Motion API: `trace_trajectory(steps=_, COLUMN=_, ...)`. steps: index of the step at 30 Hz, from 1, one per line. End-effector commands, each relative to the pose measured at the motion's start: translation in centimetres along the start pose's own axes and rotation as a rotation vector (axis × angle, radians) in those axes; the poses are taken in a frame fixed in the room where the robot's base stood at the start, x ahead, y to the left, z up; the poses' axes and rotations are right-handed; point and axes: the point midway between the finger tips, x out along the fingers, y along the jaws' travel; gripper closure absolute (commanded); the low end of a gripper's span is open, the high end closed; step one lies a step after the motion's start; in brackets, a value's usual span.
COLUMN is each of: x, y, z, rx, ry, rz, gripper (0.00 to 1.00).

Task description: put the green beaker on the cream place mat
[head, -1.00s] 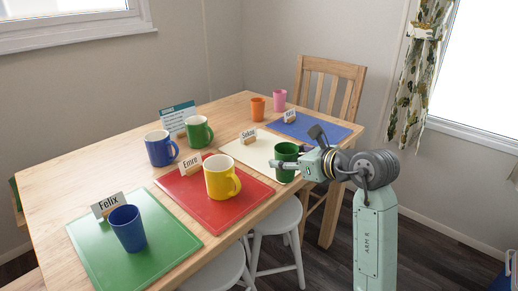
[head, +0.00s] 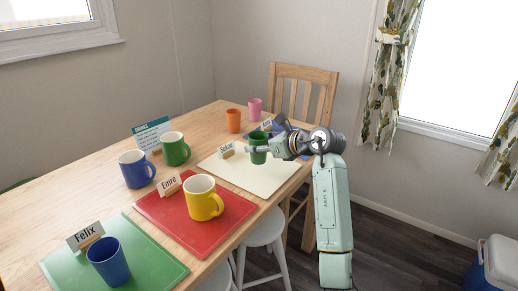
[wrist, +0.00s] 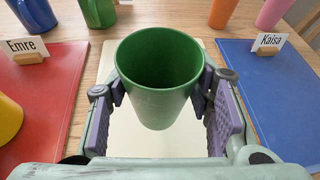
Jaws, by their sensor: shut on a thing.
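The green beaker (head: 259,156) is upright between the fingers of my gripper (head: 262,150), which is shut on it. In the wrist view the beaker (wrist: 160,85) sits between both finger pads (wrist: 160,92), with its open mouth towards the camera. The cream place mat (head: 262,181) lies below and around it on the table, and its pale surface (wrist: 135,142) shows beneath the beaker in the wrist view. I cannot tell whether the beaker's base touches the mat.
A red mat (head: 178,218) with a yellow mug (head: 203,200) lies nearer on the left. A blue mat (wrist: 262,90) lies on the other side. Name cards for Selea (head: 227,150) and Emre (head: 169,186) stand nearby. A green mug (head: 174,149) and orange beaker (head: 233,121) stand farther back.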

Motion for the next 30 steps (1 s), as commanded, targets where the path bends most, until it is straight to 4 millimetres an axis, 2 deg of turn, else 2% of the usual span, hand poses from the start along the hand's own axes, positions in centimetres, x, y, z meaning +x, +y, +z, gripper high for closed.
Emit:
trace_trajectory(steps=7, x=1.2, y=-1.3, z=0.4, rx=0.001, ry=0.000, rz=0.000, gripper=0.79)
trace_trajectory(steps=14, x=2.4, y=-1.0, z=-2.8, rx=0.004, ry=-0.001, rz=0.001, gripper=0.79)
trace_trajectory(steps=26, x=2.7, y=-1.0, z=-3.5, rx=0.000, ry=-0.001, rz=-0.001, gripper=0.79)
trace_trajectory(steps=27, x=2.6, y=-1.0, z=-3.4, rx=0.000, ry=-0.001, rz=0.000, gripper=0.51)
trace_trajectory(steps=30, x=2.6, y=-1.0, z=-3.4, rx=0.000, ry=-0.001, rz=0.000, gripper=0.44)
